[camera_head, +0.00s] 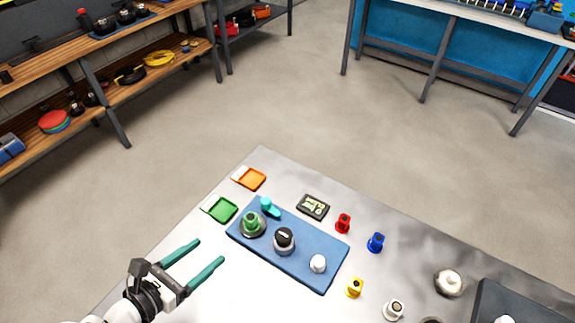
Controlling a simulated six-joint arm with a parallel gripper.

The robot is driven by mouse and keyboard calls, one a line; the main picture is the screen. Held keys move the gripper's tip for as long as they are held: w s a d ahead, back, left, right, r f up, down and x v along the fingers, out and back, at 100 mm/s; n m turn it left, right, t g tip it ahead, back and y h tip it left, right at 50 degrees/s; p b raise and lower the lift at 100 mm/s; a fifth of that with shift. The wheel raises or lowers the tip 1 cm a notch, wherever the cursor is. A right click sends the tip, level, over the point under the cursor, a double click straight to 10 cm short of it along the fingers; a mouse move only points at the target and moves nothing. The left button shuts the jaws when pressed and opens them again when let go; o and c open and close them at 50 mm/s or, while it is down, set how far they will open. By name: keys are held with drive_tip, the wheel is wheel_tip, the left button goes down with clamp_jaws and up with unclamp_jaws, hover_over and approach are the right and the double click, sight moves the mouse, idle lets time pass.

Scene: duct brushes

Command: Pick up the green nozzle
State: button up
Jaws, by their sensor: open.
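A green nozzle (252,221) stands upright near the left end of a blue mat (300,262) on the metal table, seated on a grey round base. My gripper (210,250) is at the left of the table, left of the mat and the nozzle. Its two long teal fingers are spread apart with nothing between them. The fingers point toward the upper right and are clear of the nozzle.
On the mat, a teal piece (270,207), a black-topped round piece (284,238) and a white knob (318,263) stand near the nozzle. Green (220,209) and orange (249,178) trays lie behind. Red (343,223), blue (376,242) and yellow (355,288) nozzles stand right.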

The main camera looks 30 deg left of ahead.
sight(248, 224)
drive_tip(key=x, duration=1)
drive_tip(key=f+x, duration=0.1)
drive_tip(key=x, duration=0.4)
drive_tip(key=shift+d, duration=0.1)
clamp_jaws()
